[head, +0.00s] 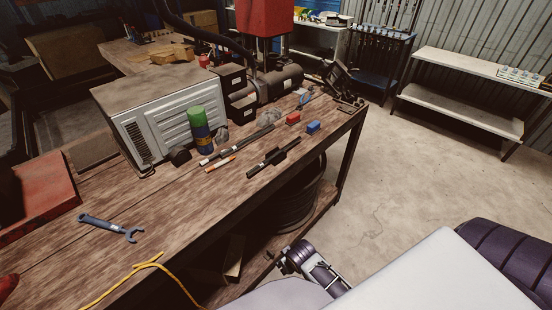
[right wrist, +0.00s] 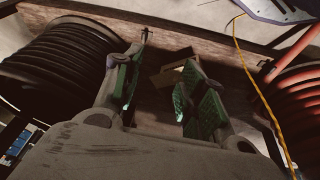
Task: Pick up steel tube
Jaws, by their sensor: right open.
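Several thin rods lie on the wooden workbench (head: 75,255). A long grey tube (head: 247,140) with a dark end looks most like the steel tube, but I cannot be sure. A black rod with a thicker middle (head: 272,158) lies in front of it, toward the bench edge. My right gripper (head: 284,263) is below and in front of the bench top, well apart from the rods. In the right wrist view its green-padded fingers (right wrist: 156,98) are spread, with nothing held between them. My left gripper is not in view.
A coil of dark hose (right wrist: 65,70) and a reddish coil (right wrist: 300,90) flank my right gripper on the lower shelf. A wrench (head: 110,228), a yellow cord (head: 150,265), a green-capped can (head: 200,130) and red and blue blocks (head: 313,127) are on the bench.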

